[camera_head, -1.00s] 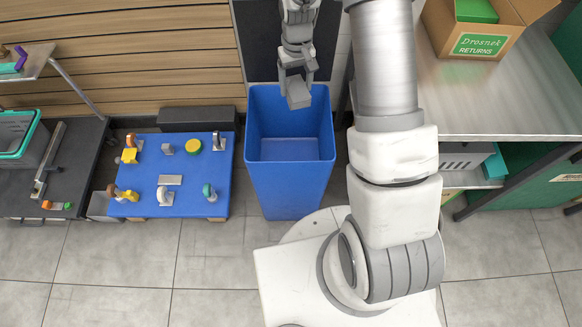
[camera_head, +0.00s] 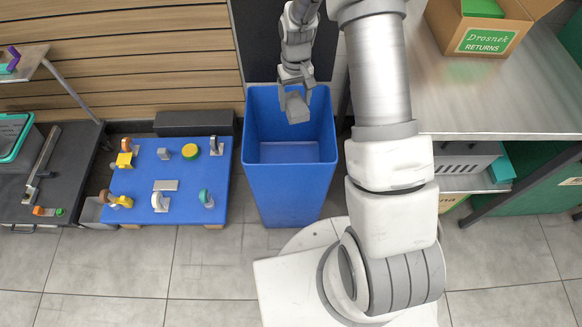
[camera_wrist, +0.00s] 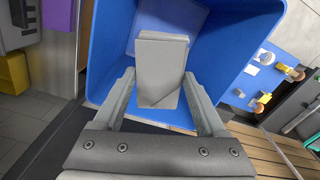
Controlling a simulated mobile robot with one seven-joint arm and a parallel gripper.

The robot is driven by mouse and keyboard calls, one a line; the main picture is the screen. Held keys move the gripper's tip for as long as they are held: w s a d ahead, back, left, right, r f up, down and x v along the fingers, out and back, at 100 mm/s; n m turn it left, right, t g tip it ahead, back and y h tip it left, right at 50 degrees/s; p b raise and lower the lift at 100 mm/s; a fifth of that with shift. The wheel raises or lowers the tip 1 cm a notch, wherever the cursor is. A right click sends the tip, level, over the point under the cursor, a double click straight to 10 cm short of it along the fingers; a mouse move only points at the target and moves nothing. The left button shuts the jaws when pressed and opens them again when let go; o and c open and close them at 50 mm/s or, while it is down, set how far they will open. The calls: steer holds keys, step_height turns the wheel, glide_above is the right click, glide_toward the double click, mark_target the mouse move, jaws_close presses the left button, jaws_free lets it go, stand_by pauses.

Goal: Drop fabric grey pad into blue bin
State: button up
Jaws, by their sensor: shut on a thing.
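The fabric grey pad (camera_wrist: 160,72) is a small grey block between the two fingers of my gripper (camera_wrist: 160,95) in the wrist view. My gripper is shut on it. The blue bin (camera_head: 289,190) is a tall, open box standing on the floor in the middle of the head view. In the head view, my gripper (camera_head: 296,90) holds the pad (camera_head: 297,108) over the bin's opening, toward the back. In the wrist view, the blue bin (camera_wrist: 108,50) surrounds the pad on several sides, with its floor behind the pad. The exact height above the rim is hard to tell.
A low blue table (camera_head: 140,205) with several small items stands left of the bin. A metal counter (camera_head: 480,100) with a cardboard returns box (camera_head: 490,45) is at the right. A dark panel (camera_head: 262,45) stands behind the bin.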

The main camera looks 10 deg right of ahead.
steer(key=o, duration=1.1)
steer(key=shift+o, duration=0.2)
step_height(320, 180, up, 18)
steer(key=p, duration=0.4)
steer(key=shift+f, duration=0.25)
